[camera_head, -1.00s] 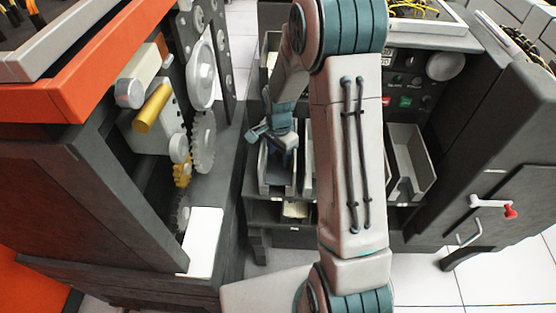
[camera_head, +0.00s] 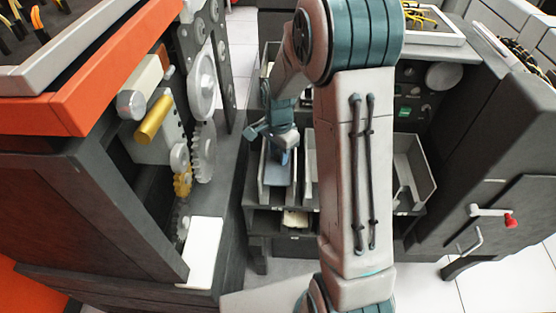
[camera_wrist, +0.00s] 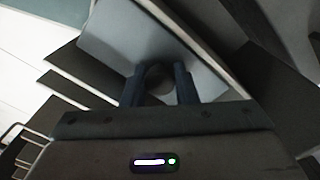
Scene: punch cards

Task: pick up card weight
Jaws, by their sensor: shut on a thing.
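In the wrist view, my gripper (camera_wrist: 160,88) has its two dark fingers closed on the sides of a dark, rounded piece, which I take to be the card weight (camera_wrist: 159,78). Its full shape is hidden by shadow and the fingers. Light grey tray surfaces (camera_wrist: 110,38) lie behind it. In the head view, my gripper (camera_head: 283,148) points down at the back part of the narrow grey tray (camera_head: 277,192) on the left of the rack. The card weight cannot be made out clearly there, and I cannot tell whether it touches the tray.
More grey trays stand to the right, one beyond my arm (camera_head: 414,175). A dark machine with gears (camera_head: 203,150) and a white card-like sheet (camera_head: 203,252) stands on the left. A cabinet with a red-knobbed crank (camera_head: 490,212) is on the right. Tiled floor shows below.

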